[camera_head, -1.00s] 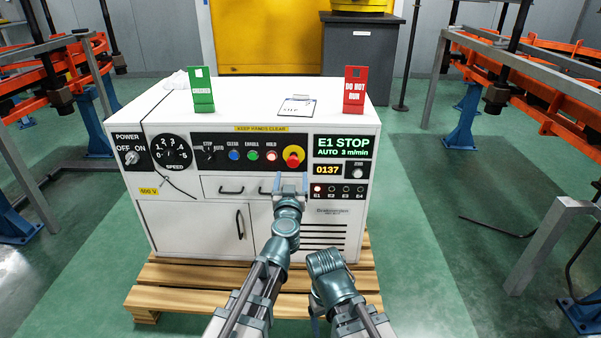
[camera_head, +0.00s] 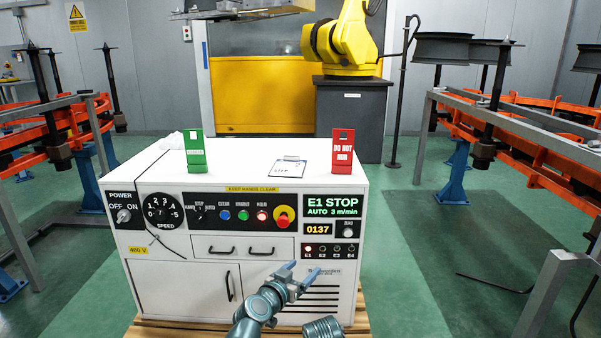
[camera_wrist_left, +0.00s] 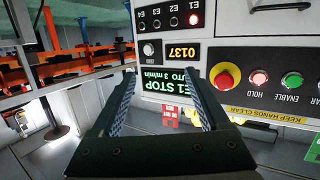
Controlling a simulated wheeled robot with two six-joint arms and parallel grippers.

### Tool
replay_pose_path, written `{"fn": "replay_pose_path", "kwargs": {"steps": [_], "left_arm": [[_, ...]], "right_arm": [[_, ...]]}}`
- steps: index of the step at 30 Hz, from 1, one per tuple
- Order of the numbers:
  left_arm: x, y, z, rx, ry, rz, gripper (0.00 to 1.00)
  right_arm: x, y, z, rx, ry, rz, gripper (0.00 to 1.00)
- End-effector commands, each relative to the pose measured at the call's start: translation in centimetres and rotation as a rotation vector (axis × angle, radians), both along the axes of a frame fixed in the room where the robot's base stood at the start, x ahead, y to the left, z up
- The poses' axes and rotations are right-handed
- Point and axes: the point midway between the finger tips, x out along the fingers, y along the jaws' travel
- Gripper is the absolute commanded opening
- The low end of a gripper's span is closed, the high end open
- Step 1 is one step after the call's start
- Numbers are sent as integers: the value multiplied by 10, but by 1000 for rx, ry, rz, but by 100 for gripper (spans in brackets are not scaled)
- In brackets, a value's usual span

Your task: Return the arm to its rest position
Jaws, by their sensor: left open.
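My left gripper (camera_head: 301,271) is open and empty in front of the lower right front of the white control cabinet (camera_head: 180,290), below the right drawer handle and over the vent slots. In the left wrist view its two ridged fingers (camera_wrist_left: 160,85) stand apart with nothing between them. That view is turned upside down and shows the red emergency button (camera_wrist_left: 224,76) and the E1 STOP display (camera_wrist_left: 168,86) beyond the fingers. Of my right arm only a teal link (camera_head: 323,328) shows at the bottom edge; its gripper is out of view.
The cabinet's drawers (camera_head: 243,247) are shut. Orange racks (camera_head: 520,150) flank the cabinet.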

Motion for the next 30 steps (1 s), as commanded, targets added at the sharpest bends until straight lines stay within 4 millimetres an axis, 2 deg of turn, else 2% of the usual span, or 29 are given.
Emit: {"fn": "replay_pose_path", "kwargs": {"steps": [3,6,9,12,16,22,23,24,30], "left_arm": [[-31,7,-53,68,259,-90,79],[-61,29,-98,133,506,-85,79],[-90,57,-129,188,715,-26,79],[-114,85,-149,232,878,55,79],[-143,118,-165,278,1048,173,79],[-184,165,-175,335,1256,382,79],[-188,166,-173,346,1275,399,79],[-190,154,-166,368,1269,370,79],[-205,118,-152,469,1269,293,79]], "right_arm": [[0,0,0,0,0,0,79],[0,0,0,0,0,0,79],[0,0,0,0,0,0,79],[0,0,0,0,0,0,79],[0,0,0,0,0,0,79],[0,0,0,0,0,0,79],[0,0,2,0,0,0,79],[0,0,8,0,0,0,79],[0,0,23,-1,1,1,79]]}}
